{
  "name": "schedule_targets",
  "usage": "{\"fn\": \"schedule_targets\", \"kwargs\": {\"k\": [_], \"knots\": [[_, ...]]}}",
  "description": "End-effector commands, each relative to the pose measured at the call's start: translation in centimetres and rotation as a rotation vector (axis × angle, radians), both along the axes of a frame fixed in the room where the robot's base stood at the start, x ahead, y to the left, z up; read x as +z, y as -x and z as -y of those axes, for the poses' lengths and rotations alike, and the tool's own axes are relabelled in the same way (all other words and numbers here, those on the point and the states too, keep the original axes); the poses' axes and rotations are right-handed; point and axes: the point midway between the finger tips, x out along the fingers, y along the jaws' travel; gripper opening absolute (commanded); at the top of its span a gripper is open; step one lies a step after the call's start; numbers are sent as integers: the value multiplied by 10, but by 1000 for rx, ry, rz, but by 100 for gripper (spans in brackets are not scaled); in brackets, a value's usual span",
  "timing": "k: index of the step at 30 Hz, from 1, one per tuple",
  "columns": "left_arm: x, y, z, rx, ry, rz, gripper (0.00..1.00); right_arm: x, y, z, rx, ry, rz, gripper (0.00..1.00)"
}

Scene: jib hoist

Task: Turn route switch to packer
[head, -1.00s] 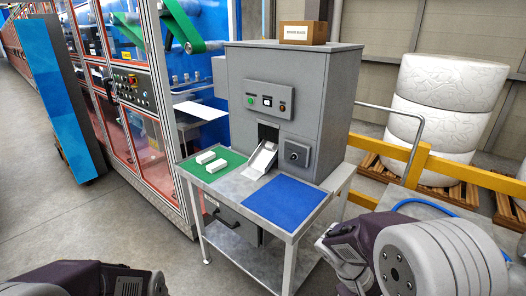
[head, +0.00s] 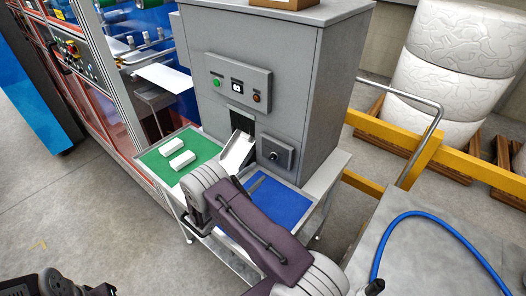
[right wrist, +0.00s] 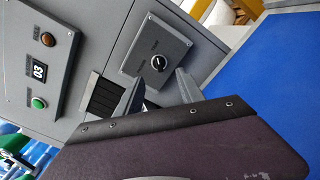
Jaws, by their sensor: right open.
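The route switch (head: 275,156) is a dark round knob on a grey square plate, right of the chute on the grey cabinet. In the right wrist view the knob (right wrist: 156,61) shows a pale pointer mark; its labels are too small to read. My right gripper (right wrist: 160,88) is open and empty, with its two fingers pointing toward the switch plate and apart from the knob. In the head view my right arm hides most of that gripper. Part of my left arm's end (head: 75,288) shows at the bottom left; its jaws are not clear.
A sloped metal chute (head: 237,152) leaves the cabinet (head: 265,50). A green mat (head: 190,138) with two white blocks (head: 178,160) and a blue mat (head: 290,200) lie on the bench. A panel (right wrist: 40,65) reads 03. A yellow rail (head: 460,164) stands right.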

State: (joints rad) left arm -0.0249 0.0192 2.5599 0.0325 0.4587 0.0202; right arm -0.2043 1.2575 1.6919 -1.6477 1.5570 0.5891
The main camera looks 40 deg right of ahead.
Motion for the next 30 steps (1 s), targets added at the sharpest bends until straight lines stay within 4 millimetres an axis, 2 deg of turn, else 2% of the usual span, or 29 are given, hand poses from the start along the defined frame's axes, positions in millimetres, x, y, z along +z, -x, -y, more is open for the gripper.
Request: {"fn": "schedule_targets", "kwargs": {"k": [5,12,18,28,30], "knots": [[4,0,0,0,0,0,36,3,-2,6,-1,-1,3,45],[22,0,0,0,0,0,36,5,-15,53,-6,-3,4,45],[29,0,0,0,0,0,36,4,-24,81,-2,-3,4,45],[29,0,0,0,0,0,36,2,-26,87,-1,-2,5,45],[29,0,0,0,0,0,36,2,-26,87,-1,-2,5,26]]}}
